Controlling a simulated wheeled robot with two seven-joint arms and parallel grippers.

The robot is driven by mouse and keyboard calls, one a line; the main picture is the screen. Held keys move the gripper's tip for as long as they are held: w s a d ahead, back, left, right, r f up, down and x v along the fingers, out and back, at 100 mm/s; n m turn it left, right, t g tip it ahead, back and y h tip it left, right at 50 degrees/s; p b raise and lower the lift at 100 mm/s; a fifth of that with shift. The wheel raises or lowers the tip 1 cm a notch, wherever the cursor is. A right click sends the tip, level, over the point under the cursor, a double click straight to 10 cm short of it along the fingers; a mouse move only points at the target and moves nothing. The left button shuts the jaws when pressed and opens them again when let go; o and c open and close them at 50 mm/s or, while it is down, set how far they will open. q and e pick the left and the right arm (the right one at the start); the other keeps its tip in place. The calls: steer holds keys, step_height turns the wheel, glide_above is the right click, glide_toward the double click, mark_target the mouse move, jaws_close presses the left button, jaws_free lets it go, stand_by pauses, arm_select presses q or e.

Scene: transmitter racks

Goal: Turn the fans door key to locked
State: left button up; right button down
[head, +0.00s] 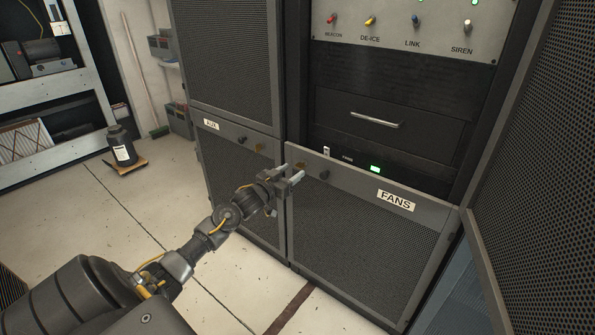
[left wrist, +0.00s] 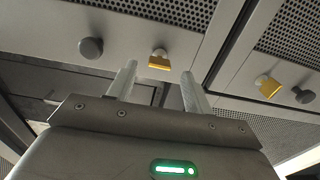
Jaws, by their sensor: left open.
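The fans door (head: 365,235) is a grey mesh door with a "FANS" label (head: 396,201), low on the rack. Its yellow key (left wrist: 159,62) shows in the left wrist view, close to the door's edge and beside a dark round knob (left wrist: 90,48). That knob also shows in the head view (head: 324,174). My left gripper (head: 292,174) is at the door's upper left corner, open and empty. In the left wrist view its two fingers (left wrist: 160,88) point towards the key, one on either side of it in the picture; no contact is visible. My right gripper is not in view.
The AUX door (head: 228,180) adjoins on the left, with its own yellow key (head: 259,147) and knob (head: 241,139). An open mesh door (head: 545,150) stands at the right. A black drawer (head: 385,125) sits above the fans door.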

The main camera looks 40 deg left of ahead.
mark_target(304, 166)
arm_select(q)
steer(key=w, duration=0.3)
steer(key=shift+w, duration=0.25)
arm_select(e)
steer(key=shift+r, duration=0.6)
